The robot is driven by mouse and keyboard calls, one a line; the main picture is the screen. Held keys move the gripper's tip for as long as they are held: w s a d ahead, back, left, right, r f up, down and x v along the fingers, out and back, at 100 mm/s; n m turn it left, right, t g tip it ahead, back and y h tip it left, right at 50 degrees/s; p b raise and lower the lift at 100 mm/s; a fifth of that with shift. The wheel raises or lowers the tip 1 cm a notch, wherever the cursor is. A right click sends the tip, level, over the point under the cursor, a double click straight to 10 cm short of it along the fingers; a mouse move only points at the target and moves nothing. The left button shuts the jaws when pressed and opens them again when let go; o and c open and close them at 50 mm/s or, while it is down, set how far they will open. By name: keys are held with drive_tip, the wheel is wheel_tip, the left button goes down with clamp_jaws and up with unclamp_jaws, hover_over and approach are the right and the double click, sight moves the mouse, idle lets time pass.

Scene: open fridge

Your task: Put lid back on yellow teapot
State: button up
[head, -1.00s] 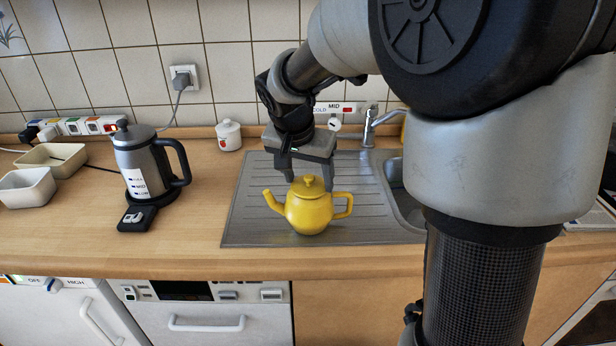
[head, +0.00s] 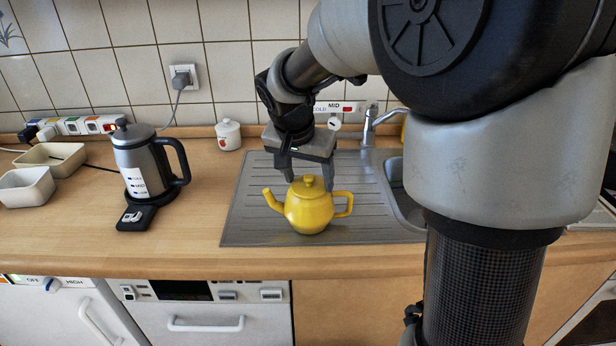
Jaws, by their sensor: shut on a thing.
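The yellow teapot (head: 309,213) stands upright on the steel drainboard, spout to the left and handle to the right. Its yellow lid (head: 308,187) with a round knob is at the teapot's top opening. I see no clear gap between lid and pot, but cannot tell whether it is fully seated. My gripper (head: 309,179) points down at the lid from just behind, one finger on each side. It is shut on the lid; the exact contact is partly hidden.
The ribbed drainboard (head: 260,213) is otherwise clear, with the sink basin (head: 398,190) and tap (head: 370,125) to the right. A steel kettle (head: 142,165), a small white lidded jar (head: 228,134) and two trays (head: 50,158) stand to the left.

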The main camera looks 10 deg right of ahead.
idle(0.4)
drive_tip(key=o, duration=1.5)
drive_tip(key=shift+r, duration=0.1)
drive_tip(key=shift+r+p, duration=1.65)
drive_tip(key=shift+r, duration=0.8)
drive_tip(key=shift+c, duration=0.4)
clamp_jaws()
